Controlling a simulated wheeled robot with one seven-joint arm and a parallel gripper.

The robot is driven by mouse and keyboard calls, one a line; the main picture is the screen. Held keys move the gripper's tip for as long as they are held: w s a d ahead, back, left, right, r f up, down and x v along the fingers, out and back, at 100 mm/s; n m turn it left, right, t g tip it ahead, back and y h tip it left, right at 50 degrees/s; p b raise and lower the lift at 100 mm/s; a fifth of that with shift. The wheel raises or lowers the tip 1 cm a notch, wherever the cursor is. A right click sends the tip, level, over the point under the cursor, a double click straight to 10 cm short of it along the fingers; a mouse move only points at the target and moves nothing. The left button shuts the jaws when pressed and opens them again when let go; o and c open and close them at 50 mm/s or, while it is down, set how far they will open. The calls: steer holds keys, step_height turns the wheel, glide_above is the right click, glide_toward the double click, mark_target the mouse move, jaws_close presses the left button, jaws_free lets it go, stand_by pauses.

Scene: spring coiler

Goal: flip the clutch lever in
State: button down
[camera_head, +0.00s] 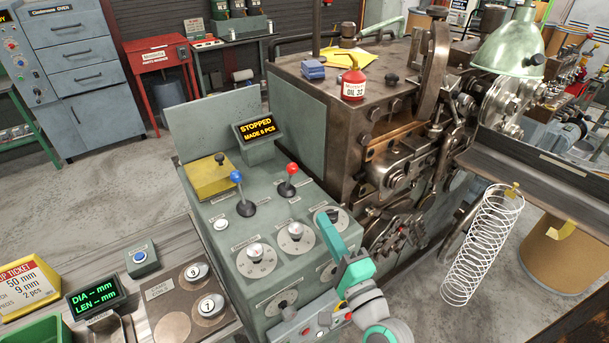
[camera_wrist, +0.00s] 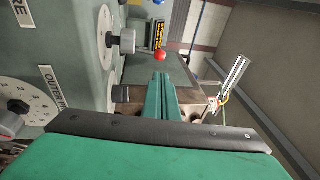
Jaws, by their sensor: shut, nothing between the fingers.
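Two levers stand on the green console (camera_head: 203,215): one with a blue knob (camera_head: 236,177) and one with a red knob (camera_head: 292,169). I cannot read which is the clutch lever. Both lean from black bases. My gripper (camera_head: 324,222) is shut and empty, its teal fingers pointing up over the console's right side. It is apart from the red-knobbed lever, nearer the camera and to its right. In the wrist view the shut fingertips (camera_wrist: 162,76) point toward the red knob (camera_wrist: 160,55), which shows just beyond them.
Dials (camera_head: 256,260) cover the console's near face. A display (camera_head: 258,129) reads "STOPPED MADE 0 PCS". The coiler machine (camera_head: 330,95) stands close behind and right, with a red oil can (camera_head: 354,84) on top. A white spring (camera_head: 483,245) hangs at the right.

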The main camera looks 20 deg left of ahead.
mark_target(294, 173)
steer(key=shift+w, duration=0.1)
steer(key=shift+s+a, duration=0.3)
steer(key=shift+s, duration=0.05)
steer(key=shift+w+a, duration=0.15)
steer(key=x, duration=1.3)
steer(key=shift+w, duration=0.3)
steer(key=shift+a, duration=0.15)
